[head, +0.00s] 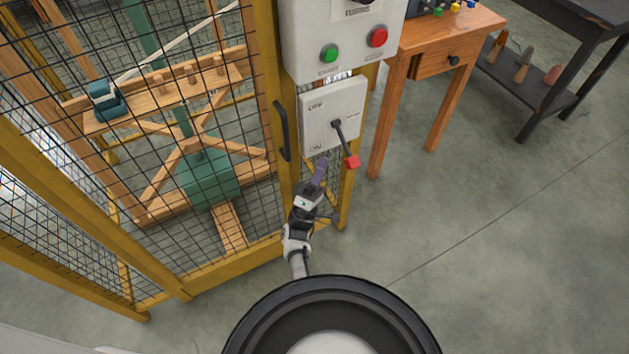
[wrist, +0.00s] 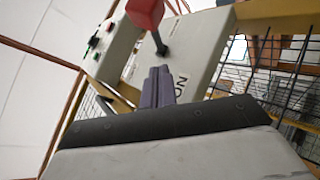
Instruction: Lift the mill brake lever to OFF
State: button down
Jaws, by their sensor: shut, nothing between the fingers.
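The brake lever has a dark arm (head: 343,138) and a red grip (head: 352,161). It is mounted on a pale grey plate (head: 318,107) marked OFF at the top and ON at the bottom. The lever slants down to the right, toward the ON end. My gripper (head: 321,164) is shut and empty, just below the plate and left of the red grip, apart from it. In the wrist view the shut purple fingers (wrist: 157,80) point at the plate (wrist: 196,60), with the red grip (wrist: 146,12) close beyond them at the top edge.
A control box (head: 345,40) with a green and a red button sits above the plate. A yellow-framed mesh cage (head: 262,120) with a black handle (head: 281,130) stands at left. A wooden table (head: 440,45) is at right.

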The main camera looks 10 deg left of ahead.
aim_at(345, 145)
jog(key=shift+w+d+r+p, duration=0.2)
jog(key=shift+d+r, duration=0.15)
jog(key=shift+d, duration=0.25)
jog(key=shift+w+d+r+p, duration=0.2)
jog(key=shift+d+r, duration=0.15)
jog(key=shift+d, duration=0.25)
jog(key=shift+w+d+r+p, duration=0.2)
jog(key=shift+d+r, duration=0.15)
jog(key=shift+d, duration=0.25)
jog(key=shift+r+n+y+p, duration=0.1)
jog(key=shift+n+y+p, duration=0.2)
jog(key=shift+s+d+r+n+y+p, duration=0.1)
jog(key=shift+s+r+n+y+p, duration=0.05)
jog(key=shift+n+y+p, duration=0.3)
